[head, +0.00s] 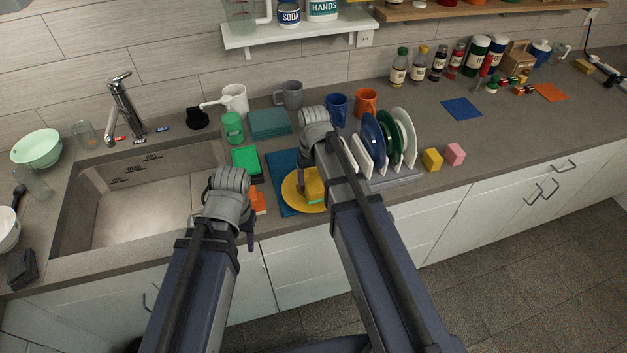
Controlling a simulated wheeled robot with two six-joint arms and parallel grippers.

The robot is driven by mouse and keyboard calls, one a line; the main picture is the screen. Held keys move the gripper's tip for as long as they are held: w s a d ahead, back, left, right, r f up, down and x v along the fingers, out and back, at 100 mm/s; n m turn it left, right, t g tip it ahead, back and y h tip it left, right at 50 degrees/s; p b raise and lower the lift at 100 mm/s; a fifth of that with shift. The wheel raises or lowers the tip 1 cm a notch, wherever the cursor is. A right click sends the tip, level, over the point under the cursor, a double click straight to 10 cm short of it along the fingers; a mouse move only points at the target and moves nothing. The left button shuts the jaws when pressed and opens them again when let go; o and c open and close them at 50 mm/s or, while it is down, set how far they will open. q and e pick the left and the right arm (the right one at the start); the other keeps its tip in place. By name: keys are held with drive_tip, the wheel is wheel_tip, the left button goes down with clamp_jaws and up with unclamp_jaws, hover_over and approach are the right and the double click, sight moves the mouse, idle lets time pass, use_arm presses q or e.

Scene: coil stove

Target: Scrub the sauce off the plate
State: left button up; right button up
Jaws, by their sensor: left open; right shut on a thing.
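A yellow plate (290,194) lies on a dark blue mat (283,165) on the counter, right of the sink. I see no clear sauce on the visible part of the plate. My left gripper (248,240) is open and empty at the counter's front edge, left of the plate.
The sink (145,205) is at the left. A rack (398,178) with upright plates stands right of the yellow plate. A green sponge (246,162), a green canister (232,127) and an orange object (258,201) are left of the mat. Yellow (432,159) and pink (454,154) blocks sit right.

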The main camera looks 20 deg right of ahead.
sight(309, 170)
drive_tip(key=shift+f+b, duration=0.4)
drive_tip(key=shift+f, duration=0.3)
drive_tip(key=shift+w+r+p, duration=0.15)
drive_tip(key=shift+w+p, duration=0.05)
drive_tip(key=shift+w, duration=0.45)
drive_tip(key=shift+w+r+p, duration=0.15)
drive_tip(key=shift+w, duration=1.05)
drive_tip(key=s, duration=0.3)
drive_tip(key=shift+s, duration=0.5)
drive_tip(key=w, duration=0.4)
drive_tip(key=shift+a, duration=0.15)
drive_tip(key=s, duration=0.3)
drive_tip(key=shift+s, duration=0.3)
drive_tip(key=shift+s+r+p, duration=0.15)
drive_tip(key=shift+r+p, duration=0.2)
wheel_tip(309, 170, up, 7)
drive_tip(key=p, duration=0.6)
drive_tip(key=shift+p, duration=0.4)
use_arm(q)
wheel_tip(309, 170, up, 7)
drive_tip(key=shift+f, duration=0.15)
use_arm(e)
drive_tip(key=shift+f, duration=0.1)
use_arm(q)
drive_tip(key=shift+a+f, duration=0.1)
drive_tip(key=shift+f, duration=0.05)
use_arm(e)
drive_tip(key=shift+f, duration=0.1)
